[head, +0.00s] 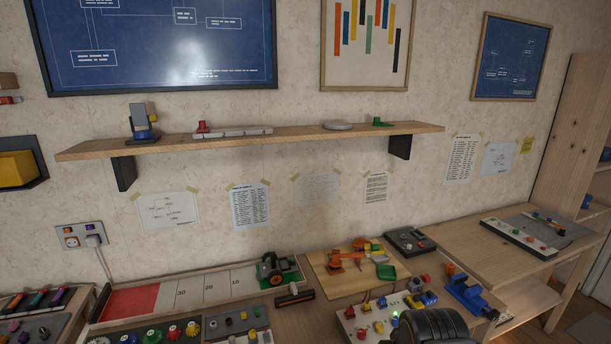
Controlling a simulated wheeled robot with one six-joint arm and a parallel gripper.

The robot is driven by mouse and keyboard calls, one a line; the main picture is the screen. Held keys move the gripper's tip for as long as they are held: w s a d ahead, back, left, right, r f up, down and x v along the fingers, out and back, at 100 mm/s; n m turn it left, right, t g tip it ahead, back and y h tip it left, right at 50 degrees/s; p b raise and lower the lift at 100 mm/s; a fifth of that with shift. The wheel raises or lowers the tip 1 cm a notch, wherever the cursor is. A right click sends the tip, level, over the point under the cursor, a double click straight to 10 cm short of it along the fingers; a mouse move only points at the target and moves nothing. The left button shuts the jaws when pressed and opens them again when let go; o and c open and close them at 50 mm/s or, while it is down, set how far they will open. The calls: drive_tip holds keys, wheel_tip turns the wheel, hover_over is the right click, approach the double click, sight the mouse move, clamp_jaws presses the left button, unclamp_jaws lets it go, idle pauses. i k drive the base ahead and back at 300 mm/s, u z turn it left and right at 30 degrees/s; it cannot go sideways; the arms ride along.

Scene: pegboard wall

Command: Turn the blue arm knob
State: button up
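A white control panel (353,322) with small red, yellow and blue controls lies on the bench at the lower right. A small blue piece (428,298) shows at its right end, but it is too small to tell whether this is the blue arm knob. Behind the panel, a small orange model arm (345,260) stands on a wooden board. A dark rounded part, probably of my own arm, covers part of the panel's front at the bottom edge. My gripper's fingers are not in view.
A blue vise-like device (466,292) stands right of the panel. A dark box with knobs (410,241) sits behind. A row of coloured dials (153,336) lies at lower left. A wooden shelf (250,143) juts from the wall above. Another panel (515,235) is on the right table.

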sight(395, 321)
drive_tip(key=z, duration=0.3)
drive_tip(key=k, duration=0.5)
drive_tip(key=z, duration=0.9)
drive_tip(key=i, duration=0.75)
drive_tip(key=u, duration=1.6)
